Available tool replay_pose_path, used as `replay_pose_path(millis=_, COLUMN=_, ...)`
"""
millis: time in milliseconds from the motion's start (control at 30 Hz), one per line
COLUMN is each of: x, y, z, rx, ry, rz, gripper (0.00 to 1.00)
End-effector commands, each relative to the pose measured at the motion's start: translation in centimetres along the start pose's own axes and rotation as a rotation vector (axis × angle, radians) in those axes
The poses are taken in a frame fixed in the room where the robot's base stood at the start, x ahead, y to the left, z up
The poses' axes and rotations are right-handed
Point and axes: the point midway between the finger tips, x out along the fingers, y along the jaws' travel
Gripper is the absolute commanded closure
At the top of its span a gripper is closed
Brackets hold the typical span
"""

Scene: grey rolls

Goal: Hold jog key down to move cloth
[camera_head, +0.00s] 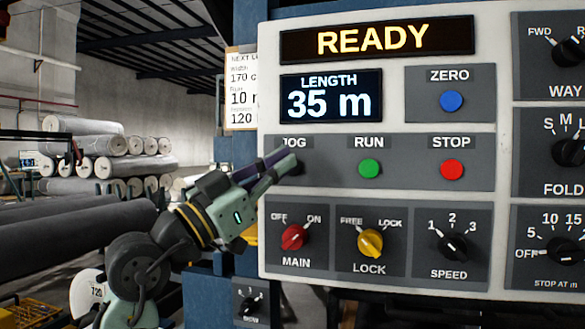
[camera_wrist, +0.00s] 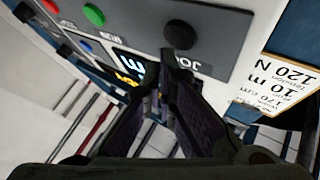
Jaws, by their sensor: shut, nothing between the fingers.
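The jog key (camera_wrist: 180,35) is a black round button under the JOG label on the grey control panel. In the head view, the jog key (camera_head: 299,167) is mostly hidden behind my fingertips. My gripper (camera_head: 288,158) is shut and empty, with its tips at the key. In the wrist view, my gripper (camera_wrist: 165,82) has its tips together just by the key; I cannot tell whether they touch it. The status display (camera_head: 377,38) reads READY, and the length display (camera_head: 331,95) reads 35 m. No moving cloth is identifiable.
Green RUN (camera_head: 369,169) and red STOP (camera_head: 452,169) buttons sit right of JOG, with blue ZERO (camera_head: 451,101) above. The MAIN (camera_head: 294,236), LOCK (camera_head: 370,242) and SPEED (camera_head: 453,247) knobs are below. Grey rolls (camera_head: 105,145) are stacked at left.

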Motion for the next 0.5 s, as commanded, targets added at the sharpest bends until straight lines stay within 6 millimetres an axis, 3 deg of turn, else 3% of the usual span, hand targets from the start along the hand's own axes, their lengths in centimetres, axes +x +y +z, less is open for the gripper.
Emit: replay_pose_path(millis=500, x=0.56, y=-0.43, z=0.43, rx=0.0, ry=0.0, rz=0.0, gripper=1.0)
